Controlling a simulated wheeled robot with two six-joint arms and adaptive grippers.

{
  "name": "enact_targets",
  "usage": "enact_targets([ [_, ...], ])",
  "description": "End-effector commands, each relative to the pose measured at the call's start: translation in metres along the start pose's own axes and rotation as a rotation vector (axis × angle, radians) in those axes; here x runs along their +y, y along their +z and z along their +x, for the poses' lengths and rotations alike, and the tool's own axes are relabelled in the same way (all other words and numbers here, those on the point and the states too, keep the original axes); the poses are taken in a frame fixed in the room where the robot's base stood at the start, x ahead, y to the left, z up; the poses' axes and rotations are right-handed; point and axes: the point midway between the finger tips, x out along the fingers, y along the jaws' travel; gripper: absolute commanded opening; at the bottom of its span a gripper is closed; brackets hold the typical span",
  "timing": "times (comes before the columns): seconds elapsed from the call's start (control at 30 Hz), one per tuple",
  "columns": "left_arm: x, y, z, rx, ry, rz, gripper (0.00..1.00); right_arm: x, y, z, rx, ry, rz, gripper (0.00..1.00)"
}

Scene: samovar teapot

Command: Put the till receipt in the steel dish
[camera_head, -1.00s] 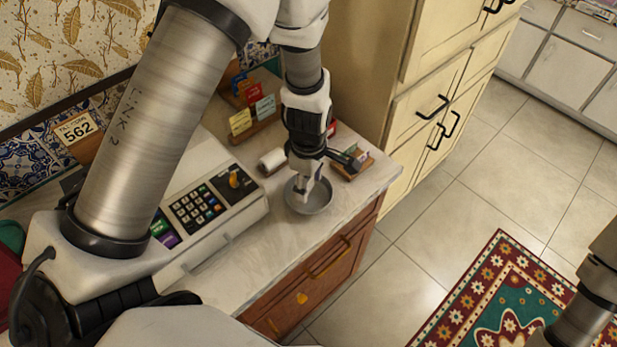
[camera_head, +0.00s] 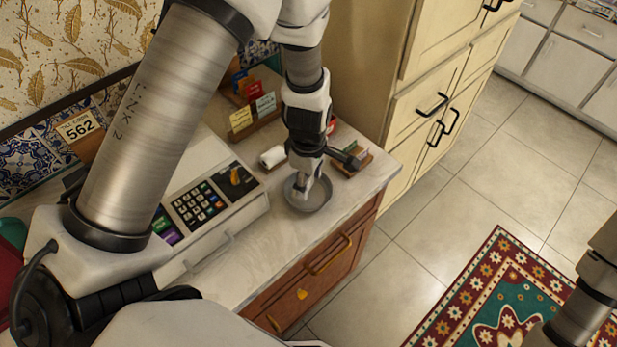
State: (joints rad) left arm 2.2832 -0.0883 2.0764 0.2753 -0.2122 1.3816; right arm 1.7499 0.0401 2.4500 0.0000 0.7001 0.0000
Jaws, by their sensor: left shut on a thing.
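The steel dish (camera_head: 311,207) is a small round grey bowl on the pale counter, near its front right edge. My left gripper (camera_head: 308,187) points down over the dish, with its tips at or just inside the rim as seen from above. It is shut on a small whitish piece, which looks like the till receipt (camera_head: 322,187). The fingers hide most of it, and I cannot tell whether it touches the dish. Part of my right arm shows at the right edge, but its gripper is out of view.
The cash register (camera_head: 205,205) stands left of the dish. A white paper roll (camera_head: 272,158) and a card rack (camera_head: 255,118) are behind it. A small wooden holder (camera_head: 350,163) is close on the right. The counter in front is clear.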

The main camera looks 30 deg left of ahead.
Motion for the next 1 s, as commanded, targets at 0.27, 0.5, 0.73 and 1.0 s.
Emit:
enact_targets([
  [0.27,0.0,0.0,-0.0004,0.0,0.0,0.0,0.47,0.0,0.0,-0.0007,0.0,0.0,0.0,0.4],
  [0.5,-0.0002,0.0,-0.0018,0.0,0.0,0.0,0.47,-0.0001,0.0,-0.0067,0.0,0.0,0.0,0.4],
  [0.73,-0.0003,0.0,-0.0004,0.0,0.0,0.0,0.47,-0.0001,0.0,-0.0069,0.0,0.0,0.0,0.4],
  [1.0,-0.0003,0.0,-0.0004,0.0,0.0,0.0,0.86,-0.0001,0.0,-0.0068,0.0,0.0,0.0,0.4],
])
